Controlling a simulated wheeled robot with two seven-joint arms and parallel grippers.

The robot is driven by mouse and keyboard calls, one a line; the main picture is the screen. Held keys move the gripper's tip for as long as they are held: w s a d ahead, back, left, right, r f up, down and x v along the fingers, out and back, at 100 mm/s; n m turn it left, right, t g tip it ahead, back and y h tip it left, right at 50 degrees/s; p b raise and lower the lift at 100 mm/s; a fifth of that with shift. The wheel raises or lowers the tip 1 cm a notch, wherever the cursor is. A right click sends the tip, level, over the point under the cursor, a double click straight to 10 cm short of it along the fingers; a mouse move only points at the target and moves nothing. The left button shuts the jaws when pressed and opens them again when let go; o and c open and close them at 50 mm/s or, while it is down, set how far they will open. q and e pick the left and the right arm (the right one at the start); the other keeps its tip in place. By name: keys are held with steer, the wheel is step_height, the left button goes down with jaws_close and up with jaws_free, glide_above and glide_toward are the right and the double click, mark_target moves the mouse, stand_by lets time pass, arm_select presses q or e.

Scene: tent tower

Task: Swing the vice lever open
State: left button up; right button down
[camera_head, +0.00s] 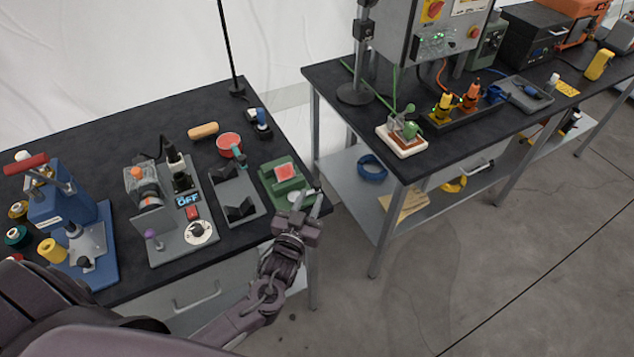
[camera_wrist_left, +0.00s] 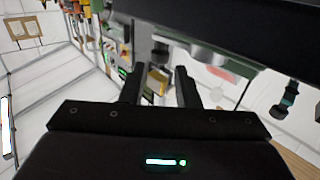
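The green vice (camera_head: 272,184) sits at the right end of the near dark table, with a red block (camera_head: 285,172) in it. A small pale round part (camera_head: 295,198) shows at its front, partly behind my gripper. I cannot make out the lever clearly. My left gripper (camera_head: 308,200) is at the vice's front right corner, by the table edge, with its two fingers apart. In the left wrist view the fingers (camera_wrist_left: 160,88) are also apart, with nothing held between them. I cannot tell whether a finger touches the vice. My right gripper is not in view.
Left of the vice are a grey V-block stand (camera_head: 238,195), a red round container (camera_head: 229,144), a grey device with a dial (camera_head: 198,232) and a blue press (camera_head: 62,208). A second table (camera_head: 455,150) stands to the right across a gap of open floor.

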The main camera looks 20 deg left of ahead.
mark_target(316, 188)
arm_select(q)
steer(key=w+p, duration=0.1)
steer(key=w, duration=0.5)
steer(key=shift+a, duration=0.1)
steer(key=shift+c, duration=0.4)
jaws_close()
